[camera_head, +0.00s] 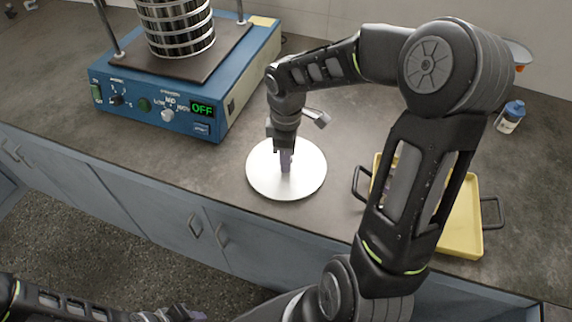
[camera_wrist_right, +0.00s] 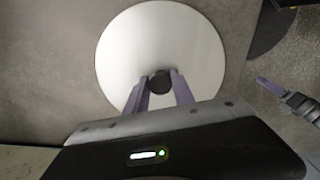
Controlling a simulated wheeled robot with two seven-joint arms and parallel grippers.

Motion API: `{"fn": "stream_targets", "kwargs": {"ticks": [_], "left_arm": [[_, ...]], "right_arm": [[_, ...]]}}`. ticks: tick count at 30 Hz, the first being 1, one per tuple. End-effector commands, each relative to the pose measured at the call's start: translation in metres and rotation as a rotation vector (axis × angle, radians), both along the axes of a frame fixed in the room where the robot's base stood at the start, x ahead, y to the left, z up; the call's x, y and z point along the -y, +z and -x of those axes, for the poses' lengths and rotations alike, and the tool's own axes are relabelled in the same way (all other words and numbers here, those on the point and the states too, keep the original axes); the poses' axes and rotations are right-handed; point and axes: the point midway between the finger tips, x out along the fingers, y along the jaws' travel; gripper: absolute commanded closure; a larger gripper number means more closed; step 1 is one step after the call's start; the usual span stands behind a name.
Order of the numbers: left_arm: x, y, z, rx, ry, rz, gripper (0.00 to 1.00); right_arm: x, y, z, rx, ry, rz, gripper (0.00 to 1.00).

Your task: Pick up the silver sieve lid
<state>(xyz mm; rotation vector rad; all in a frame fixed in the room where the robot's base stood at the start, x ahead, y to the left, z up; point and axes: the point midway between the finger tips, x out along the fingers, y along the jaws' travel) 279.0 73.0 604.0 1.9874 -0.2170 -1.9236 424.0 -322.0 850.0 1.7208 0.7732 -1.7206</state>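The silver sieve lid (camera_head: 262,180) is a round, pale metal disc lying flat on the dark counter, in front of the shaker. The lid (camera_wrist_right: 125,50) fills the upper middle of the right wrist view, with a black knob (camera_wrist_right: 160,83) at its centre. My right gripper (camera_head: 286,160) points down over the lid's middle. In the right wrist view its purple fingers (camera_wrist_right: 160,80) close in on both sides of the knob, with no clear gap. My left gripper (camera_head: 180,313) is low at the bottom edge of the head view, away from the lid; its opening is unclear.
The blue sieve shaker (camera_head: 180,115) with a stack of sieves (camera_head: 178,25) stands at left; its display reads OFF. A yellow tray (camera_head: 465,215) with black handles is at right, partly behind my right arm. A small blue-capped bottle (camera_head: 510,117) stands behind it. The counter's front edge runs near the lid.

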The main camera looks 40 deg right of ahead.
Motion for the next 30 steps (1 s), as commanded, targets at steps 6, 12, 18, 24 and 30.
{"fn": "stream_targets", "kwargs": {"ticks": [6,12,18,24,30], "left_arm": [[0.000,0.000,0.000,0.000,0.000,0.000,0.67],[0.000,0.000,0.000,0.000,0.000,0.000,0.67],[0.000,0.000,0.000,0.000,0.000,0.000,0.67],[0.000,0.000,0.000,0.000,0.000,0.000,0.67],[0.000,0.000,0.000,0.000,0.000,0.000,0.67]], "right_arm": [[0.000,0.000,0.000,0.000,0.000,0.000,0.91],[0.000,0.000,0.000,0.000,0.000,0.000,1.00],[0.000,0.000,0.000,0.000,0.000,0.000,1.00],[0.000,0.002,0.000,0.001,0.000,0.000,1.00],[0.000,0.024,-0.001,0.005,-0.001,0.002,1.00]]}}
